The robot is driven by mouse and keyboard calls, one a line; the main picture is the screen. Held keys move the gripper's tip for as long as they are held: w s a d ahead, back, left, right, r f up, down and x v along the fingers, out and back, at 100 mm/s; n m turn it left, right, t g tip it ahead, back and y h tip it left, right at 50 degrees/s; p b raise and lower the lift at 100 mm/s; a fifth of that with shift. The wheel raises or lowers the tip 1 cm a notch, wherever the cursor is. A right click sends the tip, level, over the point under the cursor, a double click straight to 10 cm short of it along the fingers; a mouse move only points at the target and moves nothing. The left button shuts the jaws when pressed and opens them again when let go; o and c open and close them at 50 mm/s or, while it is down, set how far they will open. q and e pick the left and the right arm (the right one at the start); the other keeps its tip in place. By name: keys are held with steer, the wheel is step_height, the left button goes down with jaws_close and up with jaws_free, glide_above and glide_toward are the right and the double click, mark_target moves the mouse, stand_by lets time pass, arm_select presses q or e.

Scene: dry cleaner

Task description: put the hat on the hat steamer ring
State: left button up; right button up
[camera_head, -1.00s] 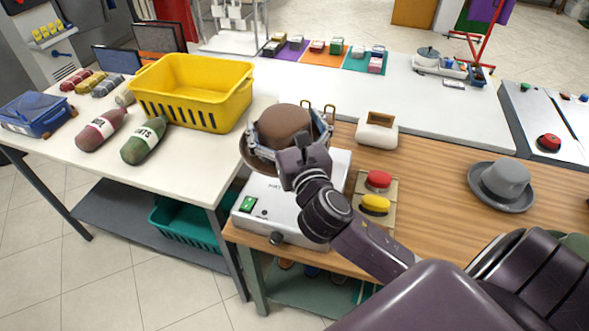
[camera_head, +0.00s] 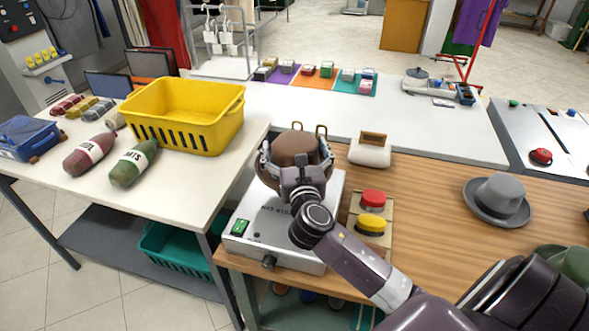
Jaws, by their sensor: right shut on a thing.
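A brown hat (camera_head: 297,146) is held by my right gripper (camera_head: 297,158), whose fingers are closed around both sides of its crown. The hat is above the back part of the silver hat steamer (camera_head: 280,240), which stands on the wooden counter. The steamer ring is hidden behind the hat and my gripper, so I cannot tell whether the hat touches it. Two brass hooks show just behind the hat. My left gripper is not in view.
A grey hat (camera_head: 497,198) lies on the counter at right. A yellow basket (camera_head: 185,115) stands on the white table at left.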

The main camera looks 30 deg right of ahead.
steer(key=shift+f+b, duration=0.6)
steer(key=shift+f, duration=2.9)
steer(key=shift+f, duration=0.1)
steer(key=o, duration=0.9)
steer(key=shift+c, duration=0.2)
steer(key=shift+s+a, duration=0.2)
steer(key=shift+s, duration=0.05)
steer(key=b+v, duration=0.1)
steer(key=v, duration=1)
steer(key=shift+s, duration=0.25)
